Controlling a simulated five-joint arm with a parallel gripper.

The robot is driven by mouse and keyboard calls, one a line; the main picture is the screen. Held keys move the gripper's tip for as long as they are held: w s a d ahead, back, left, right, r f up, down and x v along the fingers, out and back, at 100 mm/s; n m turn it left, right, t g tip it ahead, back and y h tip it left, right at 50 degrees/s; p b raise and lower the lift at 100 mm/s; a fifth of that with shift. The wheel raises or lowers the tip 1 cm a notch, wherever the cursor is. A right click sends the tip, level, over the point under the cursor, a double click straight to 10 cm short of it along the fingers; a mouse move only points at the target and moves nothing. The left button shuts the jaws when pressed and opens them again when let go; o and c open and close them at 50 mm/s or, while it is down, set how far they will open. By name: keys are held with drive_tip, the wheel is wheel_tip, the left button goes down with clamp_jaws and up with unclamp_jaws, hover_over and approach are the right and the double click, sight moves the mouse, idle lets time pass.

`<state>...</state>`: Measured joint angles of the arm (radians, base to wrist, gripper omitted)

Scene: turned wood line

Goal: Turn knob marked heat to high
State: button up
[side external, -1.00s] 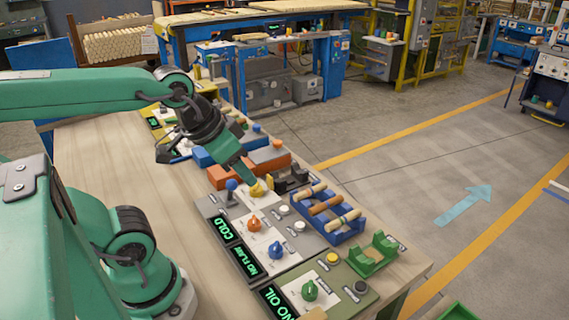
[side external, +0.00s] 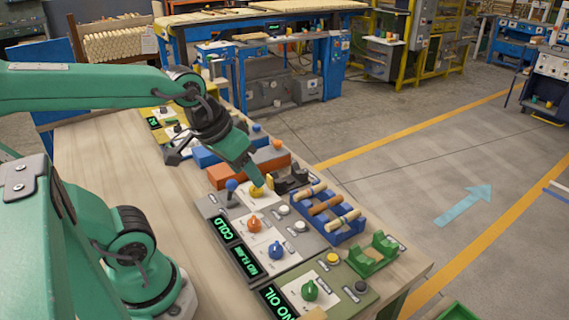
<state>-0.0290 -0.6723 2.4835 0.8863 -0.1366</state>
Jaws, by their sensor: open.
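My gripper (side external: 257,183) points down at the yellow knob (side external: 257,191) on the grey panel with the green "COLD" display (side external: 223,230). Its tip is right at the knob and partly hides it. I cannot tell whether they touch. The jaws are open, though the gap between them is hard to see. The knob labels are too small to read, so I cannot confirm which is marked heat.
A blue ball-topped lever (side external: 231,187) stands just left of the yellow knob. A blue rack (side external: 328,228) with wooden turned pieces is to the right. A green knob (side external: 310,291) is on the nearest panel, a green cradle (side external: 374,255) beside it. The table's left part is bare.

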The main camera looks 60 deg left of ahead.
drive_tip(key=w+a+f+n+g, duration=0.35)
drive_tip(key=f+n, duration=0.25)
drive_tip(key=n, duration=0.3)
drive_tip(key=n+g, duration=0.2)
drive_tip(key=n, duration=0.7)
hover_over(254, 219)
drive_tip(key=shift+t, duration=0.25)
wheel_tip(254, 219, down, 8)
drive_tip(key=shift+f, duration=0.1)
drive_tip(key=shift+f, duration=3.85)
drive_tip(key=shift+c, duration=0.4)
drive_tip(key=c, duration=0.9)
